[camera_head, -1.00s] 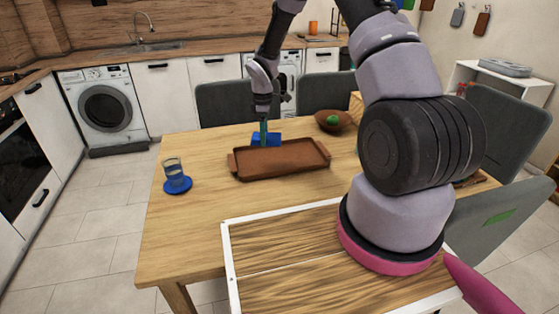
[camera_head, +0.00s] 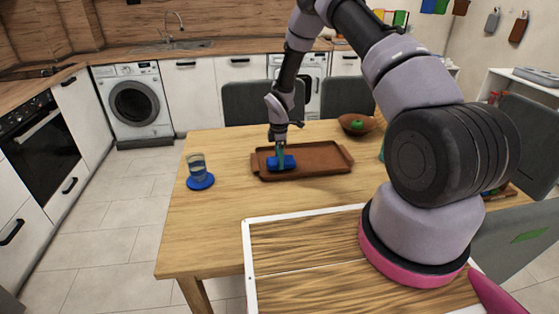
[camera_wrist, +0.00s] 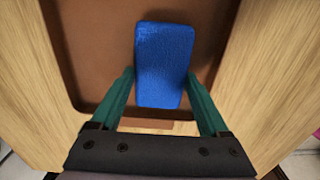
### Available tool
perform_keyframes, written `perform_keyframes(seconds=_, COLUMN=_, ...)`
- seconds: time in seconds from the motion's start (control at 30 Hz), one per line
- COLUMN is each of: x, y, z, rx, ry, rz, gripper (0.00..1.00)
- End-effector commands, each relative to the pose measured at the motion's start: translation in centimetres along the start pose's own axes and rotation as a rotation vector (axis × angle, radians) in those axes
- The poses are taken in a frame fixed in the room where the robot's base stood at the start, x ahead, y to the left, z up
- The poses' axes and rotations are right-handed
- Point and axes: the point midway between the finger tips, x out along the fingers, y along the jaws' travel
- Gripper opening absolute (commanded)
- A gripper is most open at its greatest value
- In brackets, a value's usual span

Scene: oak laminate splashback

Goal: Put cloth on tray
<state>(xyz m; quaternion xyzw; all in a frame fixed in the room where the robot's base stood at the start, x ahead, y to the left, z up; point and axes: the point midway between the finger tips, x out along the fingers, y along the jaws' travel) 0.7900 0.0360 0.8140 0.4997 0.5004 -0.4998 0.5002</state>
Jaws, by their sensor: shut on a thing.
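The blue cloth (camera_head: 287,162) is a small folded block at the left part of the brown tray (camera_head: 325,160) on the table. My gripper (camera_head: 281,155) points down over the tray and is shut on the cloth. In the wrist view the cloth (camera_wrist: 164,65) sits between the two green fingers of my gripper (camera_wrist: 160,92), with the tray's floor (camera_wrist: 95,50) around and beneath it. I cannot tell whether the cloth touches the tray floor.
A glass (camera_head: 196,165) stands on a blue coaster (camera_head: 200,181) left of the tray. A brown bowl (camera_head: 352,127) with a green item is behind it to the right. Dark chairs (camera_head: 249,103) stand at the table's far side. The table front left (camera_head: 205,230) is clear.

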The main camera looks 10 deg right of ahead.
Motion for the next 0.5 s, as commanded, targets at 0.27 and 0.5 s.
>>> perform_keyframes(seconds=0.27, x=0.76, y=-0.01, z=-0.01, rx=0.000, ry=0.000, rz=0.000, gripper=0.18)
perform_keyframes(seconds=0.5, x=1.06, y=-0.02, z=0.01, rx=0.000, ry=0.000, rz=0.000, gripper=1.00)
